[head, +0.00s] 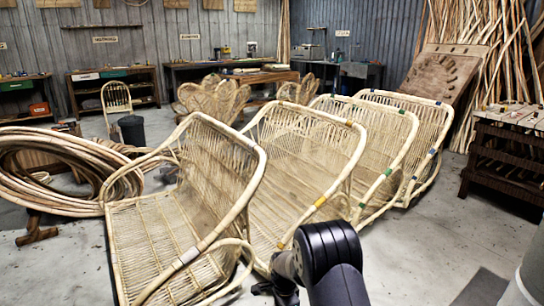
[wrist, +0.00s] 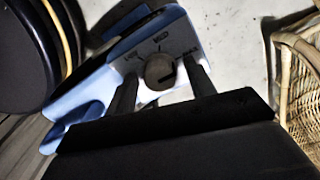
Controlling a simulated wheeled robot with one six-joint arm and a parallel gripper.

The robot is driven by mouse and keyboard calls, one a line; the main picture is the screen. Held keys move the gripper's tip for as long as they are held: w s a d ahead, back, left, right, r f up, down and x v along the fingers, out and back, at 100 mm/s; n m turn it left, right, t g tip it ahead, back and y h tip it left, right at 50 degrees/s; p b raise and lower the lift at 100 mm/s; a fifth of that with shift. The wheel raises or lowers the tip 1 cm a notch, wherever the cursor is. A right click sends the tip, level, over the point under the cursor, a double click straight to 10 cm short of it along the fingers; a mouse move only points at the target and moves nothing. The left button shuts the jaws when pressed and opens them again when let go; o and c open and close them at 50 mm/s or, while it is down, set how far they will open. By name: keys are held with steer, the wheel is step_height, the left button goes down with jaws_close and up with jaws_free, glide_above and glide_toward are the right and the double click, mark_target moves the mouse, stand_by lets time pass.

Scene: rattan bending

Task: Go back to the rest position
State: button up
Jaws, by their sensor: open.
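I cannot tell how far the fingertips are from the knob's face. In the head view my dark arm rises at the bottom centre; the gripper's fingers and the device do not show there.
Several rattan chair frames (head: 305,165) lean in a row just beyond my arm. A rattan coil (head: 60,170) lies at the left. A dark slatted stand (head: 505,165) is at the right. In the wrist view, wicker (wrist: 300,85) is at the right and a dark round thing (wrist: 30,55) at the left.

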step_height(320, 180, up, 11)
steer(key=p, duration=0.3)
step_height(320, 180, down, 11)
steer(key=b, duration=0.3)
steer(key=shift+r, duration=0.15)
steer(key=shift+f, duration=0.25)
steer(key=n, duration=0.5)
steer(key=shift+n, duration=0.4)
steer(key=n+b, duration=0.1)
steer(key=n, duration=0.5)
steer(key=n+b, duration=0.1)
steer(key=n, duration=0.4)
steer(key=shift+n, duration=0.4)
steer(key=n+b, duration=0.1)
steer(key=n, duration=0.3)
steer(key=shift+n+b, duration=0.3)
steer(key=shift+b, duration=0.05)
steer(key=shift+r+n, duration=0.1)
steer(key=shift+n, duration=0.6)
